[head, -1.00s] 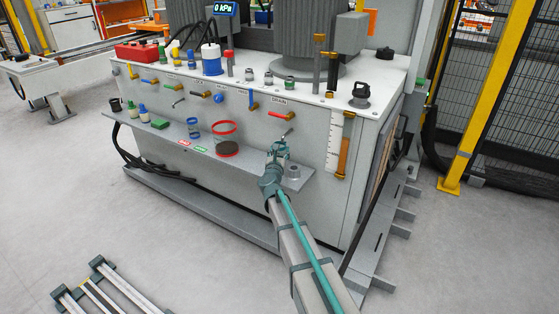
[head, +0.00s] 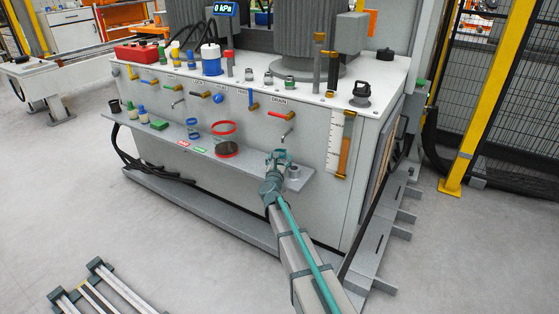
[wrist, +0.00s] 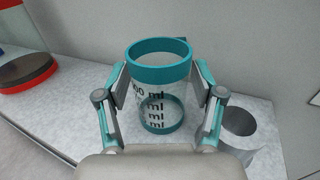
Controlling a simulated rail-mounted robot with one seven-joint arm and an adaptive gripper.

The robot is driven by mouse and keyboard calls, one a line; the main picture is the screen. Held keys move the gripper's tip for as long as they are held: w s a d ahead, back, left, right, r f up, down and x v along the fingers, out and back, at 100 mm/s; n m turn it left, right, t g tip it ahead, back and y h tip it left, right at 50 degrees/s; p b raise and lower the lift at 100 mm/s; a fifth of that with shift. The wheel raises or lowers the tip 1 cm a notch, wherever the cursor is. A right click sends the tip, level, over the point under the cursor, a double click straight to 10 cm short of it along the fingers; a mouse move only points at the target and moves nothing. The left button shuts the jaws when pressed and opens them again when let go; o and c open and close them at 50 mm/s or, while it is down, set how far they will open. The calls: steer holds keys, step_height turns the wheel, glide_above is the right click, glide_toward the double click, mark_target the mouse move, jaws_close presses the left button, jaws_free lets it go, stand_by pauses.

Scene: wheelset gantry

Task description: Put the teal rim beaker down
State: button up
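The teal rim beaker (wrist: 162,95) is a clear cylinder with a teal rim, a teal ring at its base and dark "ml" marks. In the wrist view it stands upright between the two fingers of my gripper (wrist: 160,85). The fingers appear closed on its sides, just below the rim. In the head view my gripper (head: 279,160) is at the right end of the grey shelf (head: 262,171); the beaker is hard to make out there. Whether its base touches the shelf is unclear.
A grey metal cylinder (wrist: 239,127) stands close to the right finger. A red-rimmed beaker with dark contents (head: 227,148) stands to the left on the shelf, with a blue-rimmed beaker (head: 193,134) beyond it. The tank wall (head: 310,130) rises behind the shelf.

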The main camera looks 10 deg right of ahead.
steer(key=shift+r, duration=0.15)
steer(key=shift+s+r, duration=0.1)
steer(key=p+v, duration=0.1)
steer(key=v, duration=1.1)
steer(key=shift+p, duration=0.35)
